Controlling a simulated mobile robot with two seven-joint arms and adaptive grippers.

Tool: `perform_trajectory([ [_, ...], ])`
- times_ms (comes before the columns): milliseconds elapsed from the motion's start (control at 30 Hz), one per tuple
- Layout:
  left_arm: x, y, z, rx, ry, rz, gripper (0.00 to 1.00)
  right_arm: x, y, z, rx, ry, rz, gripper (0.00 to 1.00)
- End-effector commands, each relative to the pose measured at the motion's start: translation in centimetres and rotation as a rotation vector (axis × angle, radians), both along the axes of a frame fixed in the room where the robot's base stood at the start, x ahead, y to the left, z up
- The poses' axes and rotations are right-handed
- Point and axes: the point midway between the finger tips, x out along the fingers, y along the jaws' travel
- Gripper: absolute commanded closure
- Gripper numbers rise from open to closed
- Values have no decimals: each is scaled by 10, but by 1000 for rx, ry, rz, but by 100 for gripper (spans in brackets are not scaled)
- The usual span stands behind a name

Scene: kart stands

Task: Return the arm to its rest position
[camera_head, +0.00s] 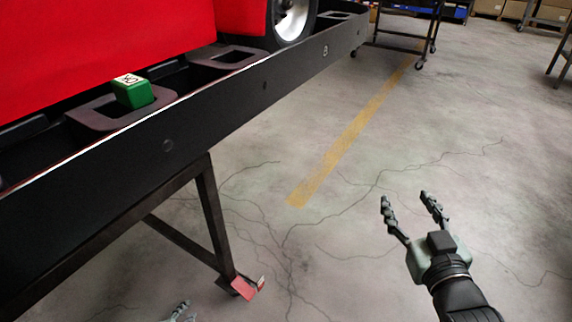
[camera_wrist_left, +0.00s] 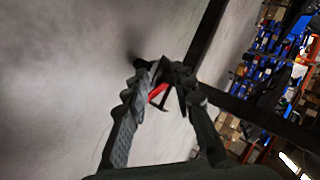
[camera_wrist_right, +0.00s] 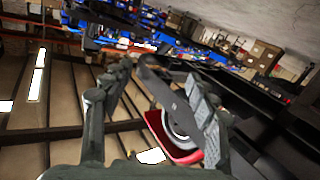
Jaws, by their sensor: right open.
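My right gripper (camera_head: 405,198) is over the floor at the right of the head view. Its two fingers are apart with nothing between them, and its fingers also show in the right wrist view (camera_wrist_right: 160,85). Only a small part of my left gripper (camera_head: 181,312) shows at the bottom edge of the head view, below the stand. In the left wrist view its fingertips (camera_wrist_left: 160,72) come together, with no held object visible. A red piece seen between those fingers appears to lie beyond them.
A black kart stand (camera_head: 200,128) with a red kart (camera_head: 90,40) fills the upper left. A green block (camera_head: 133,93) sits in one of its slots. A stand leg (camera_head: 215,220) ends at a red caster part (camera_head: 247,289). Open concrete floor (camera_head: 330,240) lies in the middle.

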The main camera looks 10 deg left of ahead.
Motion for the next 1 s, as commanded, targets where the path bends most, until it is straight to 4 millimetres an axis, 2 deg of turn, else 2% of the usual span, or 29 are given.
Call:
perform_trajectory([
  [33,-3,-7,39,-75,49,90,75,-9,-13,-20,-29,149,-31,41],
  [133,-19,-19,85,-228,165,297,75,-43,-40,-84,-85,446,-91,41],
  [200,-35,-30,116,-321,241,434,75,-77,-59,-120,-121,638,-131,41],
  [300,-59,-46,156,-425,335,603,75,-129,-82,-157,-162,874,-179,41],
  [400,-81,-59,187,-491,404,731,75,-173,-98,-178,-190,1044,-214,41],
  [500,-96,-67,206,-527,449,810,75,-202,-107,-189,-208,1151,-235,41],
  [600,-104,-70,213,-540,471,848,75,-216,-112,-194,-215,1201,-246,41],
  [1000,-106,-71,213,-542,476,857,75,-218,-112,-196,-216,1208,-247,41],
])
